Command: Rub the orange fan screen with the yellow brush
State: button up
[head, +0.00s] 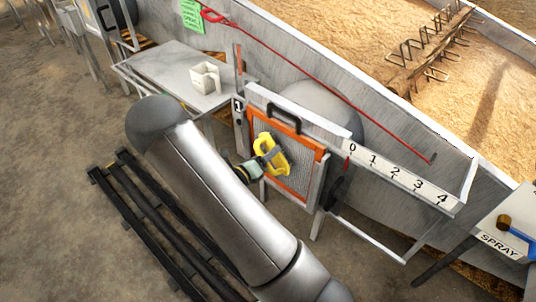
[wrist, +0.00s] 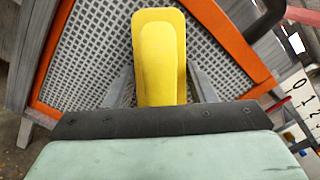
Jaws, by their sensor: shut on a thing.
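The orange fan screen (head: 315,154) is an orange-framed grey mesh panel, mounted upright in a metal frame. The yellow brush (head: 271,152) is in front of the mesh in the head view. My gripper (head: 264,157) is shut on the brush. In the wrist view the yellow brush (wrist: 160,60) stands up between the two grey fingers of my gripper (wrist: 160,90). Behind it are the mesh and the orange frame (wrist: 222,42) of the screen. The brush's bristles are hidden, and I cannot tell whether they touch the mesh.
A scale plate (head: 398,178) marked 0 to 4 extends right of the screen. A metal table (head: 165,70) with a white container (head: 206,77) stands at the back left. A dark slatted pallet (head: 150,215) lies on the floor. A spray station (head: 505,235) is at the right.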

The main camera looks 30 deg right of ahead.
jog(key=shift+d+r, duration=0.1)
jog(key=shift+r, duration=0.05)
jog(key=shift+p+v, duration=0.75)
jog(key=shift+v, duration=2.2)
jog(key=shift+p+v, duration=0.3)
jog(key=shift+v, duration=1.25)
jog(key=shift+w, duration=0.1)
